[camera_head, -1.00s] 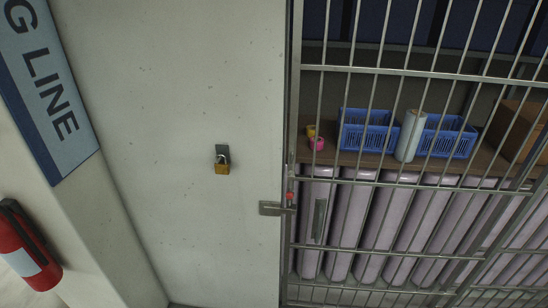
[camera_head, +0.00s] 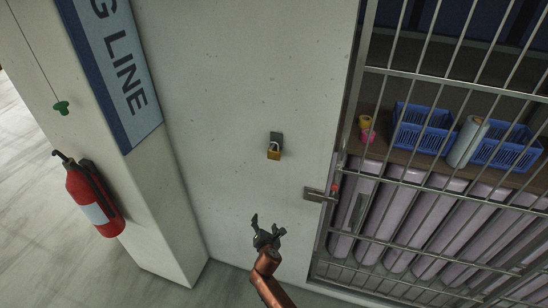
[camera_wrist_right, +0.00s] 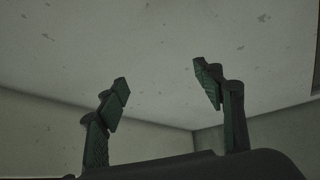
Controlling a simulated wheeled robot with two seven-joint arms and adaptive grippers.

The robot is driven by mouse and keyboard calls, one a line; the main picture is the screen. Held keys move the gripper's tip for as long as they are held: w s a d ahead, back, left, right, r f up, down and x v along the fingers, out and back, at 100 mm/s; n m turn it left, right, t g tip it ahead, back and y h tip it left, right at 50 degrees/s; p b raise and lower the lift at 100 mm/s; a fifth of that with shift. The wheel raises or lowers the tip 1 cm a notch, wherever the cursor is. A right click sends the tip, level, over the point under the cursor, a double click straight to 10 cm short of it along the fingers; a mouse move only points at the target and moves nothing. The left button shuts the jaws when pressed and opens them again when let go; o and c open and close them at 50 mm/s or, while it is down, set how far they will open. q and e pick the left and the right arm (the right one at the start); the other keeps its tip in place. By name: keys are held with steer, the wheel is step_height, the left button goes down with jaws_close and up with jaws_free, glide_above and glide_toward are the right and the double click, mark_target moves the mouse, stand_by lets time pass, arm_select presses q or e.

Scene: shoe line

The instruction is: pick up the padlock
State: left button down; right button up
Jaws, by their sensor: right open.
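The brass padlock (camera_head: 273,154) hangs by its shackle from a dark bracket (camera_head: 276,138) on the pale wall in the head view. My right gripper (camera_head: 268,222) is below the padlock, apart from it, with its fingers pointing up. In the right wrist view its two fingers (camera_wrist_right: 160,85) are spread and nothing is between them. Only bare wall shows beyond them there, and the padlock is out of that view. My left gripper is not in view.
A barred cage door (camera_head: 430,185) with a latch (camera_head: 318,195) stands to the right. Behind its bars are blue baskets (camera_head: 424,130) and pale rolls (camera_head: 420,225). A red fire extinguisher (camera_head: 93,198) hangs at the left. The wall around the padlock is clear.

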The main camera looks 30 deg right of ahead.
step_height(320, 180, up, 19)
steer(key=w+d+n+t+h+p, duration=0.2)
steer(key=w+n+h, duration=0.1)
steer(key=n+h+p, duration=0.1)
steer(key=n+h, duration=0.1)
glide_toward(274, 151)
steer(key=w, duration=0.2)
steer(key=shift+t, duration=0.3)
steer(key=x, duration=0.2)
steer(key=p+x, duration=0.1)
steer(key=x, duration=0.1)
steer(key=d+p+x, duration=0.1)
steer(key=x, duration=0.2)
steer(key=shift+s+d+r, duration=0.1)
steer(key=shift+s+r, duration=0.05)
steer(key=shift+s, duration=0.15)
steer(key=shift+w+d, duration=0.2)
steer(key=shift+w, duration=0.05)
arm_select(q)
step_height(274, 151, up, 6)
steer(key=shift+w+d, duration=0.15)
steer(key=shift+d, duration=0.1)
arm_select(e)
steer(key=shift+s, duration=0.1)
steer(key=shift+c, duration=0.3)
steer(key=shift+c, duration=0.8)
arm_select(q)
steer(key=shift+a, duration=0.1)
arm_select(e)
steer(key=c, duration=1.2)
